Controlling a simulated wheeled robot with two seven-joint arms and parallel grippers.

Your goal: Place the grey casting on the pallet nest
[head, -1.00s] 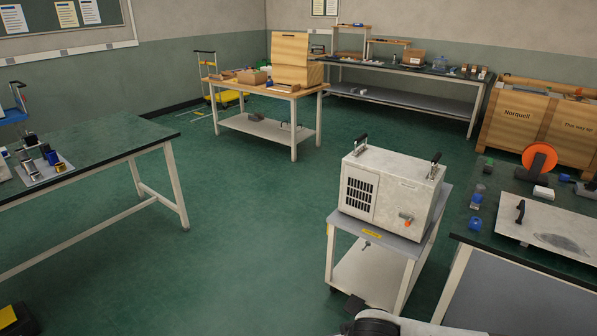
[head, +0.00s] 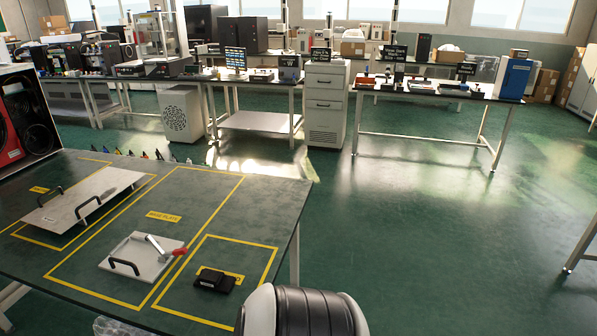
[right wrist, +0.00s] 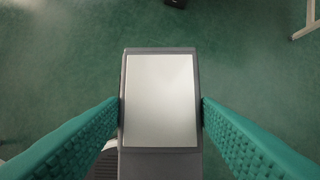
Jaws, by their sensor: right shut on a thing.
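In the right wrist view, the grey casting (right wrist: 160,100) is a dark grey block with a smooth, pale rectangular face. My right gripper (right wrist: 161,112) has two teal, ribbed fingers shut on its left and right sides. Green floor shows beyond it. The casting does not show in the head view. I cannot surely pick out the pallet nest; a small black block (head: 214,281) with a tiny label lies inside a yellow outlined square on the near table. My left gripper is in neither view.
The dark near table (head: 275,195) has yellow outlines, a pale plate with a red-tipped lever (head: 140,258) and a larger plate with black handles (head: 85,197). A row of small coloured items lines its far edge. Benches stand at the back. Open floor (head: 400,220) lies right.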

